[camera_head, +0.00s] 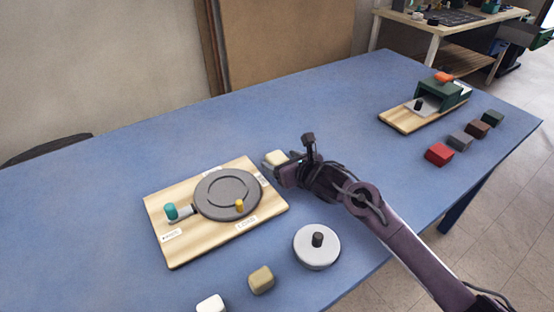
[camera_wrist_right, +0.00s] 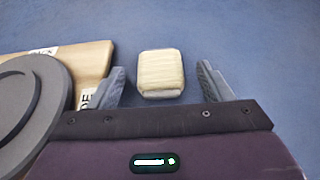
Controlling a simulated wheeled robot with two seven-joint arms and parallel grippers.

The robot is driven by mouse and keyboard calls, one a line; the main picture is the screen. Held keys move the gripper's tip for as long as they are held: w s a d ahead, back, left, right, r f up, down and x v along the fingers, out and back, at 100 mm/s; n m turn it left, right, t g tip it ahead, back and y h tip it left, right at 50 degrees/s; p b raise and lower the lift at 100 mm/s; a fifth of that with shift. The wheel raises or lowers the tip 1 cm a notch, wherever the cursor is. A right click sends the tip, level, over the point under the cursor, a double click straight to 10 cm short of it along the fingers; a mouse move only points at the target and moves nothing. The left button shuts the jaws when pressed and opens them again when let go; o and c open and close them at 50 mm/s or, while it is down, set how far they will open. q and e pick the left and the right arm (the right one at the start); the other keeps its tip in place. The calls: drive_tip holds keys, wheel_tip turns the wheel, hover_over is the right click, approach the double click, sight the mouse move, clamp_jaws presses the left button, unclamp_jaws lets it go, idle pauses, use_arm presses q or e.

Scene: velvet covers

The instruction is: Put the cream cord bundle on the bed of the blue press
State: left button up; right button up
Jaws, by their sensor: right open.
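The cream cord bundle (camera_head: 275,157) is a small rounded block on the blue table, just right of a wooden board. It also shows in the right wrist view (camera_wrist_right: 161,72), with a wound texture. My right gripper (camera_head: 273,166) is open around it. In the right wrist view its two fingers (camera_wrist_right: 162,75) stand at the bundle's left and right, with gaps on both sides. No clearly blue press shows. A dark green device with an orange top (camera_head: 440,92) stands on a wooden base at the far right, with a pale plate in front. My left gripper is out of view.
The wooden board (camera_head: 180,249) carries a grey disc (camera_head: 227,194), a teal knob and a yellow peg. A white round lid (camera_head: 317,247), a tan block (camera_head: 261,279) and a white block (camera_head: 211,304) lie in front. Several coloured blocks (camera_head: 439,155) line the right edge. The table's middle back is clear.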

drive_tip(key=shift+c, duration=0.3)
drive_tip(key=c, duration=1.1)
